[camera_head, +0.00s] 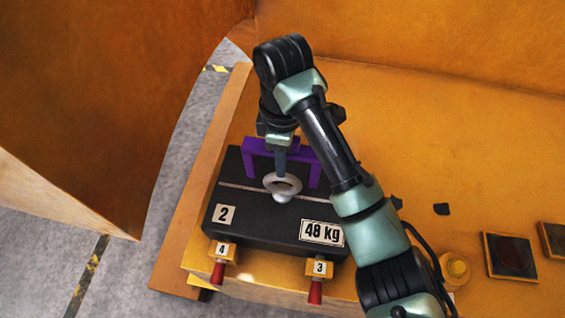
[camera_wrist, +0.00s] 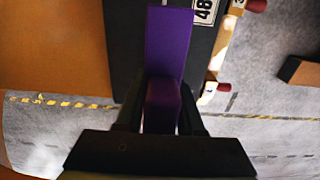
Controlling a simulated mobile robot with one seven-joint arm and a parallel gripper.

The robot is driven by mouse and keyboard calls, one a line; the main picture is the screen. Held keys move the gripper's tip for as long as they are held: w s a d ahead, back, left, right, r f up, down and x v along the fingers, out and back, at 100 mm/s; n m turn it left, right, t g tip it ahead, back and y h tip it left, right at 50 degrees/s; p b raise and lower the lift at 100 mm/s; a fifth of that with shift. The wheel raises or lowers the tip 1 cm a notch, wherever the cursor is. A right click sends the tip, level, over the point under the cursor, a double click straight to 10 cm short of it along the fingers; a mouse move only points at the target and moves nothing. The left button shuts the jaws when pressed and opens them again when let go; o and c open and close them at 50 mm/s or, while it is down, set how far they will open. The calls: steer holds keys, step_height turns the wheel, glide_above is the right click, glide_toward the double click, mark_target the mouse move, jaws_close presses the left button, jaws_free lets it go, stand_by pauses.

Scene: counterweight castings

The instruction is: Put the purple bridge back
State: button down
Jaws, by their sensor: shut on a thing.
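The purple bridge (camera_head: 309,153) stands upright across the back part of a black casting (camera_head: 250,205), its legs reaching down to or near the casting's top. Whether the legs touch it I cannot tell. My gripper (camera_head: 281,160) is above the casting and shut on the bridge's top bar. In the wrist view the purple bridge (camera_wrist: 168,45) runs up from between the two dark fingers of my gripper (camera_wrist: 162,105). The casting bears the labels "2" and "48 Kg". A pale lifting ring (camera_head: 283,185) on the casting is just in front of the bridge.
Red-handled pins labelled 4 (camera_head: 218,270) and 3 (camera_head: 317,290) stick out from the front edge below the casting. A large orange curved wall (camera_head: 110,90) rises at left. Dark square plates (camera_head: 509,256) and a yellow knob (camera_head: 457,268) are at right.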

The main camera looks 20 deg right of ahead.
steer(key=shift+r, duration=0.9)
steer(key=shift+r+p, duration=0.15)
steer(key=shift+p, duration=0.2)
steer(key=shift+r+p, duration=0.4)
steer(key=shift+p, duration=0.15)
steer(key=shift+s+f, duration=0.1)
steer(key=shift+f, duration=0.05)
